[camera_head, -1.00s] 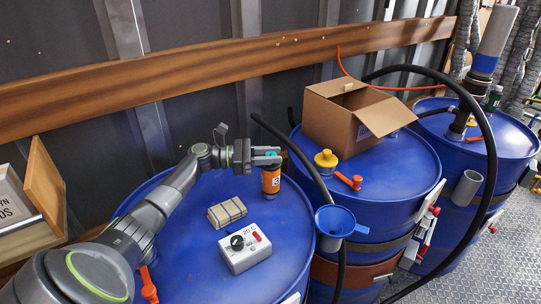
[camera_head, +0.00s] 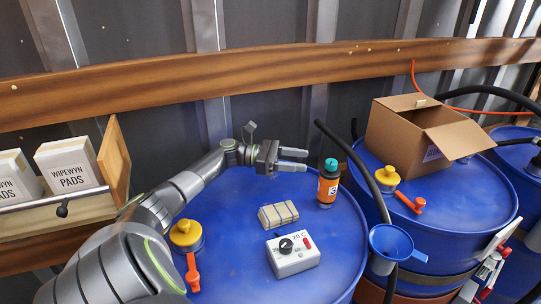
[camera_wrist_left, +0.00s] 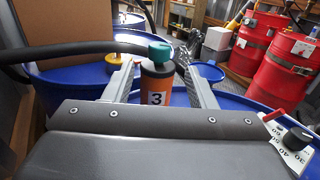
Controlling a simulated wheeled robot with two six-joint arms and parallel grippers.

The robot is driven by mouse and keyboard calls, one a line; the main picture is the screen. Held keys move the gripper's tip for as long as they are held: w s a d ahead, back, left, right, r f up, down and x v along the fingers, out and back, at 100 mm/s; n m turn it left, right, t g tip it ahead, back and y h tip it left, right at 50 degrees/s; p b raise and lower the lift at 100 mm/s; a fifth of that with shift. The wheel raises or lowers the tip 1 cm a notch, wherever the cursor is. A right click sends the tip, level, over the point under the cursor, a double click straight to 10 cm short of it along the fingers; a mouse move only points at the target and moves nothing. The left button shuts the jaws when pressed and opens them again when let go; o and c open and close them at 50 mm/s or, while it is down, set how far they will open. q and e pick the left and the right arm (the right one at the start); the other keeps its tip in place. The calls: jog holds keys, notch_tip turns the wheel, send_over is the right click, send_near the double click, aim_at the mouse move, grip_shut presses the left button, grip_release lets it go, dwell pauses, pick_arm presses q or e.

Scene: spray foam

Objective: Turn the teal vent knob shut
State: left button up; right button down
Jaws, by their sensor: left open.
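The teal vent knob (camera_head: 330,164) tops an orange bottle with a dark band and a white label (camera_head: 327,186). The bottle stands upright on the blue drum (camera_head: 225,262). My left gripper (camera_head: 298,160) is open and empty, level with the knob and to its left, with a gap between. In the left wrist view the teal knob (camera_wrist_left: 160,50) and the bottle (camera_wrist_left: 157,85) appear beyond and between the two spread fingers. The knob's turn position cannot be read. My right gripper is not in view.
A wrapped beige block (camera_head: 278,215) and a white control box (camera_head: 293,254) sit on the same drum, nearer. A yellow cap (camera_head: 186,234) and orange valve handle (camera_head: 192,272) are at left. A black hose (camera_head: 355,168) and blue funnel (camera_head: 391,243) stand right of the bottle.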

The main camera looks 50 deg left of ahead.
pick_arm(q)
jog(key=b+v, duration=0.1)
jog(key=v, duration=0.7)
